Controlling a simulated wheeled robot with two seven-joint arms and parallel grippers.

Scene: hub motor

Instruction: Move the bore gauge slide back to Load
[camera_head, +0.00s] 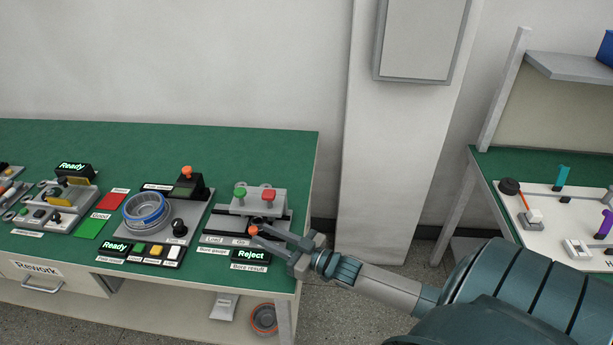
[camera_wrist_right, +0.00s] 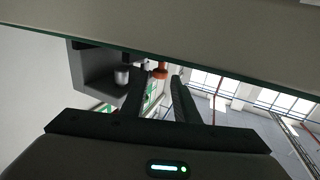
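The bore gauge (camera_head: 257,203) stands at the right end of the green bench in the head view, with a green and a red knob on its top block. Its slide's orange knob (camera_head: 254,231) is at the front, nearer the second label than the Load label (camera_head: 213,239). The display reads Reject (camera_head: 250,255). My right gripper (camera_head: 256,236) reaches in from the right, its fingers apart at the orange knob. In the right wrist view the orange knob (camera_wrist_right: 161,71) appears between or just beyond the fingertips (camera_wrist_right: 159,78); contact is unclear. My left gripper is out of view.
Left of the gauge is a fixture with a blue-rimmed ring (camera_head: 145,209) and a black post with an orange button (camera_head: 187,172). Green and red pads (camera_head: 91,226) lie farther left. A pillar (camera_head: 385,140) and a second bench (camera_head: 510,165) stand to the right.

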